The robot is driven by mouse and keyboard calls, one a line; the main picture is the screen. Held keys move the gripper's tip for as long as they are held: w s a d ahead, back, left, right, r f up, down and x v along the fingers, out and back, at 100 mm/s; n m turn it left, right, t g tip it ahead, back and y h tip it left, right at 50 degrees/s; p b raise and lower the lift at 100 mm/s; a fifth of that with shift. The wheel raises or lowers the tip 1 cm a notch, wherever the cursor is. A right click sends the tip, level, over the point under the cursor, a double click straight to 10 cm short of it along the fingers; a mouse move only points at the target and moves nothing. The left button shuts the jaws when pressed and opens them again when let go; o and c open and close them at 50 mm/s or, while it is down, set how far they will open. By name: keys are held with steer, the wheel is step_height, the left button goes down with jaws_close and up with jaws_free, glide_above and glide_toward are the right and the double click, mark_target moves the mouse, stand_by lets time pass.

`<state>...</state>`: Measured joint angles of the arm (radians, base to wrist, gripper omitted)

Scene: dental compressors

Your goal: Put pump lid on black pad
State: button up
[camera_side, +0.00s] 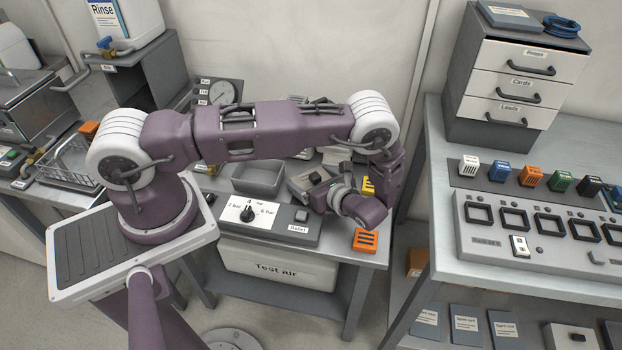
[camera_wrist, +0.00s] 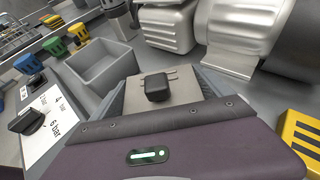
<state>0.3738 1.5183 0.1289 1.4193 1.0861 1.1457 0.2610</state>
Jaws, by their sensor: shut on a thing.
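The pump lid, a beige-grey plate with a black knob, shows in the wrist view (camera_wrist: 180,98) between the grey fingers of my gripper (camera_wrist: 160,100). My gripper is shut on it. In the side view, what looks like the lid (camera_side: 302,184) is at my gripper (camera_side: 318,190), over the middle bench. The lid's underside is hidden, and I cannot tell how far it is above the bench. I cannot make out the black pad in either view; my arm and gripper cover part of the bench.
A grey open bin (camera_side: 257,178) stands left of the lid, behind the pressure dial panel (camera_side: 270,222). Silver ribbed compressor parts (camera_wrist: 170,28) stand beyond the lid. A yellow-and-black block (camera_wrist: 301,140) is at right. An orange slotted block (camera_side: 365,240) sits at the bench's front right corner.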

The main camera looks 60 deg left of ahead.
steer(key=o, duration=1.4)
steer(key=shift+f, duration=0.1)
steer(key=shift+r, duration=0.2)
steer(key=v, duration=1.2)
step_height(320, 180, up, 16)
steer(key=s+n+g+h, duration=0.2)
steer(key=n+h, duration=0.3)
steer(key=n, duration=0.2)
steer(key=s+r+n+t+h, duration=0.3)
steer(key=s+r+n+h, duration=0.4)
steer(key=r, duration=0.6)
steer(key=s+d+r+n+t, duration=0.1)
steer(key=s, duration=0.3)
steer(key=s+d+r+n+t+h, duration=0.1)
steer(key=s+t, duration=0.1)
steer(key=s, duration=0.1)
steer(key=s+d+r+n+t, duration=0.1)
steer(key=s+r+n, duration=0.1)
steer(key=s, duration=0.2)
steer(key=shift+s+d+t, duration=0.1)
steer(key=shift+s+t, duration=0.2)
steer(key=shift+r, duration=0.1)
